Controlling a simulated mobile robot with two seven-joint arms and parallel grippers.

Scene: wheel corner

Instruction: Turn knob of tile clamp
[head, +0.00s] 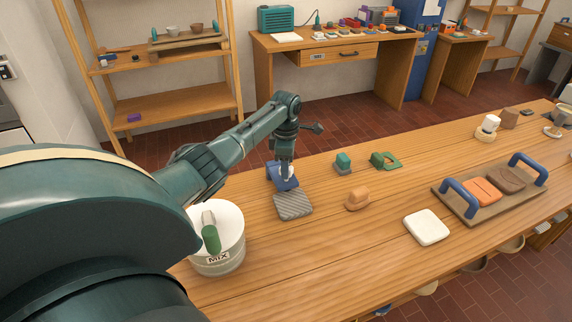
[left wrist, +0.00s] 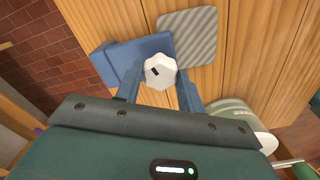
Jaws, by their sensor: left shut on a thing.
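The tile clamp (head: 279,184) is a blue block on the wooden workbench, beside a grey striped tile (head: 293,207). The clamp (left wrist: 120,55) and the striped tile (left wrist: 190,30) also show in the left wrist view. The white faceted knob (left wrist: 160,71) has a dark mark on its face and sits at the clamp's edge near the tile. My left gripper (left wrist: 159,84) points down at the clamp, its two fingers shut on the knob from both sides. In the head view the left gripper (head: 286,170) largely hides the knob. My right gripper is not in view.
A white bucket marked MIX (head: 220,262) stands left of the tile. An orange block (head: 357,199), a teal block (head: 343,163) and a green piece (head: 386,160) lie to the right. A white square (head: 427,227) and a blue-handled tray (head: 447,203) lie farther right.

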